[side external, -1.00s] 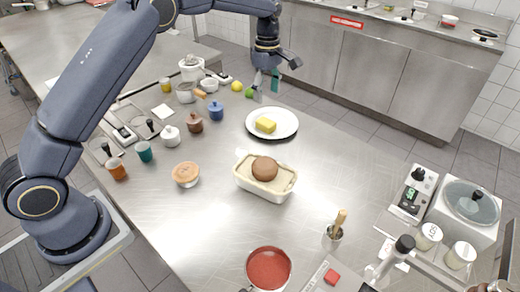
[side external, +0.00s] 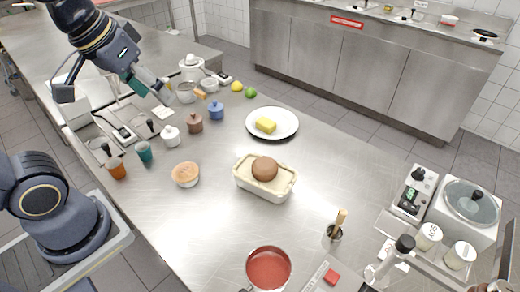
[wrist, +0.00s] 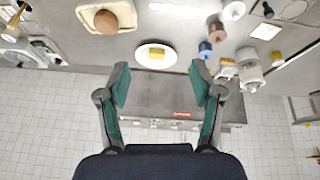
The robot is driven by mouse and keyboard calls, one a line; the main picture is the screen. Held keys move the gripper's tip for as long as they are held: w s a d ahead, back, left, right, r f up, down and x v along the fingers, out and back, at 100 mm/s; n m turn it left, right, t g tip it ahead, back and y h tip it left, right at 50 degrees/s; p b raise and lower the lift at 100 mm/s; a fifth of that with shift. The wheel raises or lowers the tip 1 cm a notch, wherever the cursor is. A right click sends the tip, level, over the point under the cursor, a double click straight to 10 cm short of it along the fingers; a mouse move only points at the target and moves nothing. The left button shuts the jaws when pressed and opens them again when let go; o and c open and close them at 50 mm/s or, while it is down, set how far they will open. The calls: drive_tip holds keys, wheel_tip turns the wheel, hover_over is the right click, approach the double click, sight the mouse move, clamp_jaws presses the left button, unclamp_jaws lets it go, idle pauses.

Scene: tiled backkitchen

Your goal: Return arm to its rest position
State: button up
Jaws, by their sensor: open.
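My gripper (side external: 150,88) is at the upper left in the side external view, raised above the back left part of the steel table. In the wrist view my gripper (wrist: 160,88) has its two green-padded fingers spread wide apart, with nothing between them. The gripper looks across the room, with the table along the top of that view and the tiled wall below.
The steel table (side external: 225,180) bears a white plate (side external: 286,131) with a yellow block (side external: 265,125), a cream dish (side external: 262,191) with a brown ball (side external: 265,168), and a red pot (side external: 268,268).

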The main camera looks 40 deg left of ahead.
drive_tip(key=s+f, duration=0.1)
drive_tip(key=s+f+m, duration=0.1)
drive_tip(key=s, duration=0.1)
drive_tip(key=shift+m, duration=0.3)
